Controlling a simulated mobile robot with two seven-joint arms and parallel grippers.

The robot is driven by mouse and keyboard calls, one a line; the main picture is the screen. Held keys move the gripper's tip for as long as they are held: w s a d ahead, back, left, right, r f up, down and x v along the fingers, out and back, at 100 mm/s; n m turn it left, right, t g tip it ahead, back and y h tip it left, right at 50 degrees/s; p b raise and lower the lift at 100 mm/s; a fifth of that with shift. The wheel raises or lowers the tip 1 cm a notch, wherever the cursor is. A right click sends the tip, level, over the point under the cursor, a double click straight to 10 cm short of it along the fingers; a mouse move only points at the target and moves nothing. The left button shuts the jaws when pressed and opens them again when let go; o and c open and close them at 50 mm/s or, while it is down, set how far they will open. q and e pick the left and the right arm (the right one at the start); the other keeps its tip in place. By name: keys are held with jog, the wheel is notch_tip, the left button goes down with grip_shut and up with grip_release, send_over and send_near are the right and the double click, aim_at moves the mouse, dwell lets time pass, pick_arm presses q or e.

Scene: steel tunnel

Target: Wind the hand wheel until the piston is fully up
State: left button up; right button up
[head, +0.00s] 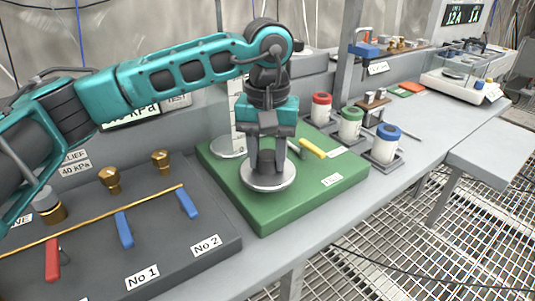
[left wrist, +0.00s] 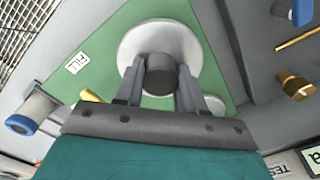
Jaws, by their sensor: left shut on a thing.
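The hand wheel (head: 268,183) is a pale metal disc near the front of a green base (head: 335,178). It also shows in the left wrist view (left wrist: 160,32), with a dark round knob (left wrist: 160,75) standing on it. My left gripper (head: 268,160) points down over the wheel. In the left wrist view its fingers (left wrist: 160,84) stand on both sides of the knob and are shut on it. Behind my arm a pale upright column (head: 238,115) rises above a round plate (head: 228,147), partly hidden. I cannot tell the piston's height. My right gripper is not in view.
A yellow-handled lever (head: 312,148) is right of the wheel on the green base. Red (head: 321,108), green (head: 350,123) and blue (head: 387,143) capped pots stand further right. A dark panel (head: 160,245) with blue and red levers lies left. The bench front at right is clear.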

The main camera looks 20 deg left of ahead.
aim_at(267, 154)
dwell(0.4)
pick_arm(q)
jog(key=o, duration=1)
jog(key=shift+o, duration=0.2)
notch_tip(267, 154, up, 13)
jog(key=p, duration=0.2)
